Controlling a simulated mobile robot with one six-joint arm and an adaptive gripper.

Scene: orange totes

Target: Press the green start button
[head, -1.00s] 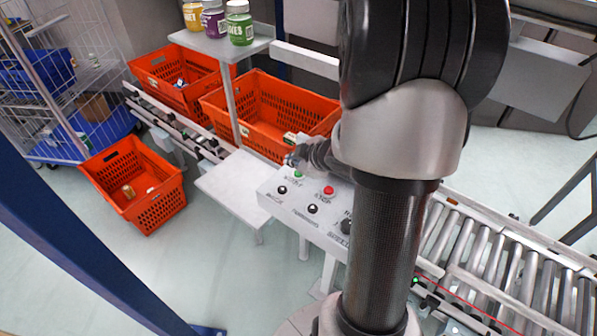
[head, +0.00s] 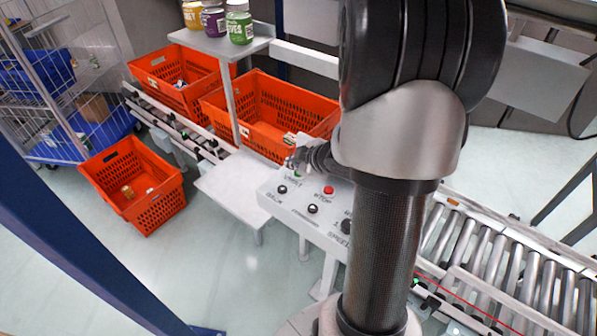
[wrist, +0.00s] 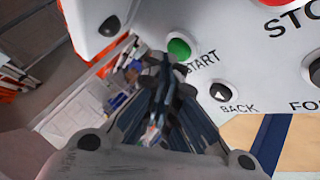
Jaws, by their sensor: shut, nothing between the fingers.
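The green start button (wrist: 179,48) sits on the white control panel (wrist: 215,60) in the wrist view, beside the START label. My gripper (wrist: 164,66) is shut and empty, its fingertips just beside the button in that picture. I cannot tell whether they touch it. In the head view my gripper (head: 294,162) is over the far left part of the panel (head: 270,196), where it largely hides the green button.
A red stop button (head: 328,190) and black knobs (head: 312,209) share the panel. Orange totes (head: 262,112) stand behind it, another tote (head: 137,190) at left. A roller conveyor (head: 500,262) runs at right. Jars (head: 239,24) stand on a shelf above.

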